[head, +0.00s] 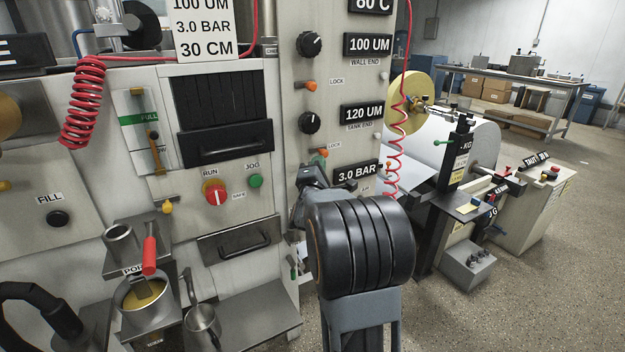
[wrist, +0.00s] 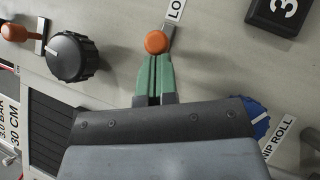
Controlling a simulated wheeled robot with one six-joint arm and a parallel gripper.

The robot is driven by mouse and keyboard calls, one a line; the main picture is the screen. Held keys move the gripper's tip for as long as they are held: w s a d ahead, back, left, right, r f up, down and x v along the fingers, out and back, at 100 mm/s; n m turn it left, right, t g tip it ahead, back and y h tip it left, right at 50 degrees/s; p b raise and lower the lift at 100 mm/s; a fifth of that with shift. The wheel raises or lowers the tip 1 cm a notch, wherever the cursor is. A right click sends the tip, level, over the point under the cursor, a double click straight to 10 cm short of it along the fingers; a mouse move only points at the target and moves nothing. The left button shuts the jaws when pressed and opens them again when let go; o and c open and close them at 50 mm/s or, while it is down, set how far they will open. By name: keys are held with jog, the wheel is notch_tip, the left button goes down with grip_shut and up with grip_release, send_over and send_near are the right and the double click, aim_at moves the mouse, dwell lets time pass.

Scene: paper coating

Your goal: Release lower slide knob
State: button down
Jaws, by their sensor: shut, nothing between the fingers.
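The lower orange slide knob (head: 323,152), beside a LOCK label, sits on the panel below the lower black dial. It also shows in the wrist view (wrist: 155,42), near the top centre. My gripper (wrist: 156,60) has its green fingers drawn together, with the tips right at the knob's near edge. The knob lies beyond the tips and is not between them. I cannot tell whether they touch it. In the head view my arm covers the panel below, and only a little of the fingers shows.
The lower black dial (wrist: 72,57) is left of the fingers in the wrist view. A blue NIP ROLL knob (wrist: 260,120) is to their right. The upper orange knob (head: 310,86) sits higher on the panel. A coiled red hose (head: 393,140) hangs to the right.

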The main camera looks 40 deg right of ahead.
jog(key=w+a+v, duration=0.1)
jog(key=v, duration=1.1)
jog(key=shift+w+a+f, duration=0.15)
jog(key=shift+a+f, duration=0.25)
jog(key=shift+f, duration=0.1)
